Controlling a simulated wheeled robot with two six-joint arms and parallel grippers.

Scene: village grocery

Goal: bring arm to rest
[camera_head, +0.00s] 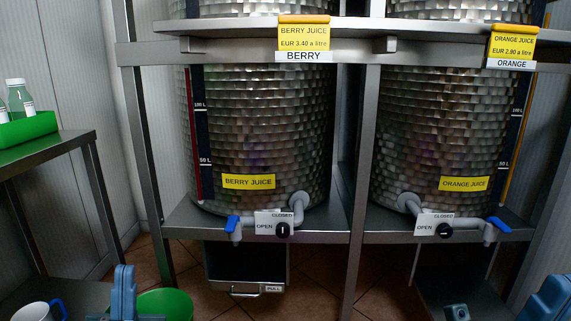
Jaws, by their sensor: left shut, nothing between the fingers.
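My left gripper (124,291) shows at the bottom left edge as upright blue fingers, close together, with nothing between them. It stands in front of the green bucket (172,303), and its lower part is cut off by the frame. A blue part of my right arm shows at the bottom right corner. It is cut off by the frame, and the state of its jaws cannot be made out.
A mug (38,311) stands at the bottom left. A side table (60,147) holds a green crate (28,129) with bottles. Ahead, a metal rack (357,180) carries the berry tank (262,130) and orange tank (445,130); a drawer (246,288) sits below. Floor shows between.

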